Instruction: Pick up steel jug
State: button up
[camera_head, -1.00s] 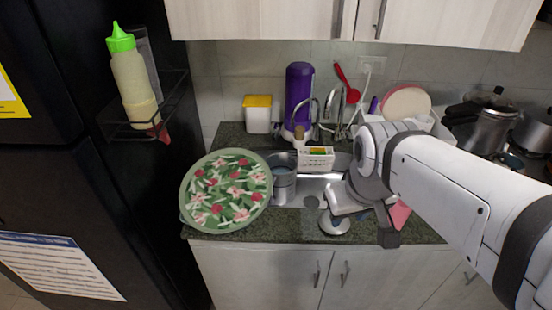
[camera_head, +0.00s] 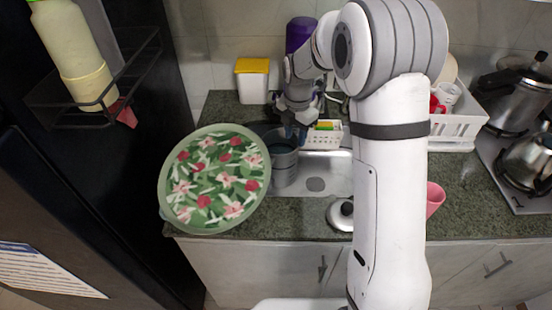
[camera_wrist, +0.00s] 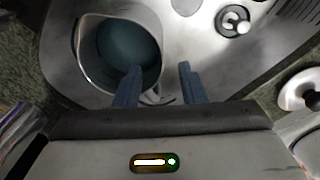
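The steel jug (camera_head: 284,168) stands upright at the left end of the sink, just right of the floral tray. In the wrist view the jug (camera_wrist: 84,62) is seen from above, with its round mouth open and dark inside. My gripper (camera_head: 296,134) is at the jug's upper right rim in the head view. In the wrist view my gripper (camera_wrist: 160,80) is open, its two blue fingers apart. The left finger overlaps the jug's rim. A thin part that looks like the handle shows between the fingers; contact cannot be told.
A green floral tray (camera_head: 214,180) stands close on the jug's left. The sink basin (camera_head: 325,178) is to its right, with a white caddy (camera_head: 325,135) behind. A round lid (camera_head: 340,214) lies at the front edge. A dish rack (camera_head: 455,128) and pots (camera_head: 515,100) are at right.

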aim_at(292, 151)
jog(key=f, duration=0.2)
jog(key=f+p, duration=0.1)
jog(key=f, duration=0.4)
jog(key=shift+s+a+f+p, duration=0.2)
jog(key=shift+a+f+p, duration=0.05)
jog(key=shift+a+p, duration=0.1)
jog(key=shift+c, duration=0.6)
grip_shut()
dwell(0.4)
